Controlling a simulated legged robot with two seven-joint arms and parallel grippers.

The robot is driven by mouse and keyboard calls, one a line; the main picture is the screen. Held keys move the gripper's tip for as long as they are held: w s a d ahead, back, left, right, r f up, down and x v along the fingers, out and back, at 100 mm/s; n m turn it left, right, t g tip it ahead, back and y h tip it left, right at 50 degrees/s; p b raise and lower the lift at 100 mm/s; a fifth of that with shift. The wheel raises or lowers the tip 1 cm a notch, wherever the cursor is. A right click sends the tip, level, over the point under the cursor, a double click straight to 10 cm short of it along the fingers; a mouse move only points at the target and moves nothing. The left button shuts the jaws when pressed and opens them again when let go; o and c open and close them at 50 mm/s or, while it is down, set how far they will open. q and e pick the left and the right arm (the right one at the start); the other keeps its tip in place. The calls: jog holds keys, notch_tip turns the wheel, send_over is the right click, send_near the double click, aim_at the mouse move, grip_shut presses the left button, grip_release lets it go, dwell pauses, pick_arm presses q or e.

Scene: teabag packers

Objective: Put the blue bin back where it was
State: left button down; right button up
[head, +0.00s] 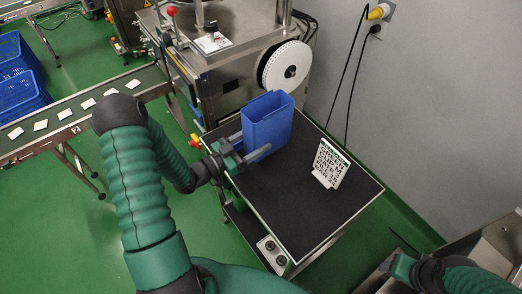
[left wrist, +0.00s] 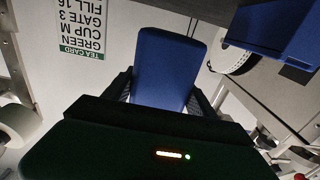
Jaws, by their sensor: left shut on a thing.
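The blue bin (head: 268,128) is upright over the back left part of the dark-topped table (head: 290,205) in the head view. I cannot tell whether its base touches the top. My left gripper (head: 246,147) reaches in from the left and is shut on the bin, one finger on each side. In the left wrist view the bin's blue wall (left wrist: 166,62) fills the space between the dark fingers. My right arm shows at the lower right of the head view; its gripper end (head: 396,268) is small and its fingers are unclear.
A white card with black text (head: 330,164) stands on the table's right part. A steel machine with a white reel (head: 284,66) is behind. A conveyor with white packets (head: 88,104) and blue crates (head: 20,85) are at left. The table's front is clear.

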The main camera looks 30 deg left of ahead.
pick_arm(q)
jog(key=d+f, duration=0.1)
jog(key=f, duration=0.1)
jog(key=d+f, duration=0.1)
jog(key=f, duration=0.1)
jog(key=shift+w+d, duration=0.35)
jog(key=shift+f, duration=0.3)
jog(key=shift+s+a, duration=0.1)
jog(key=shift+a, duration=0.55)
jog(key=shift+a+f, duration=0.2)
jog(key=shift+a, duration=0.05)
jog(key=c, duration=0.5)
grip_release()
jog(key=shift+a, duration=0.2)
jog(key=shift+o, duration=1.1)
jog(key=shift+d, duration=0.15)
jog(key=shift+d+r, duration=0.15)
jog(key=shift+d, duration=0.45)
jog(key=shift+s, duration=0.1)
jog(key=v, duration=0.4)
jog(key=b+v, duration=0.1)
jog(key=v, duration=0.6)
jog(key=shift+s+a+b, duration=0.2)
jog(key=shift+a+b, duration=0.2)
jog(key=shift+a, duration=0.05)
jog(key=shift+s, duration=0.15)
pick_arm(e)
jog(key=shift+w+d+f, duration=0.1)
jog(key=shift+d+f, duration=0.85)
jog(key=shift+f, duration=0.15)
